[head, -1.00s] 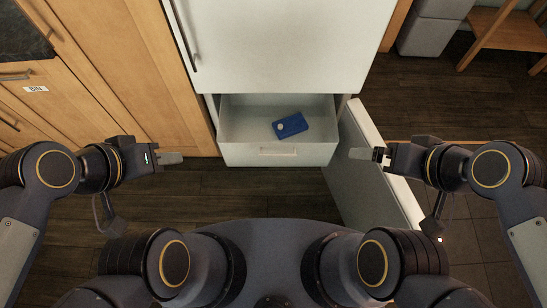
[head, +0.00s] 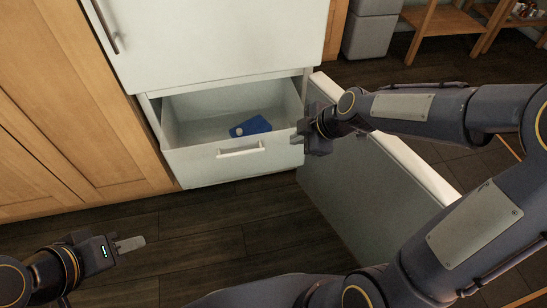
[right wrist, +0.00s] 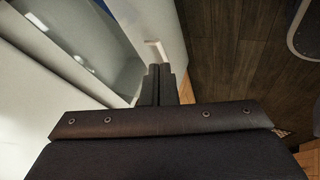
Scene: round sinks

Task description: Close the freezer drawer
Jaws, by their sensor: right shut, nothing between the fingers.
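The white freezer drawer (head: 205,171) is pulled out at the bottom of the white fridge (head: 215,40). Its front has a horizontal handle (head: 240,151), which also shows in the right wrist view (right wrist: 158,49). A blue object (head: 251,126) lies inside the drawer. My right gripper (head: 302,138) is shut and empty near the right end of the drawer front; I cannot tell whether it touches. Its shut fingers also show in the right wrist view (right wrist: 160,70). My left gripper (head: 131,243) is low at the left, away from the drawer, with its fingers seeming together.
An open white freezer door (head: 365,190) stands right of the drawer, partly behind my right arm. Wooden cabinets (head: 70,110) stand at the left. The dark wood floor (head: 220,235) in front of the drawer is clear.

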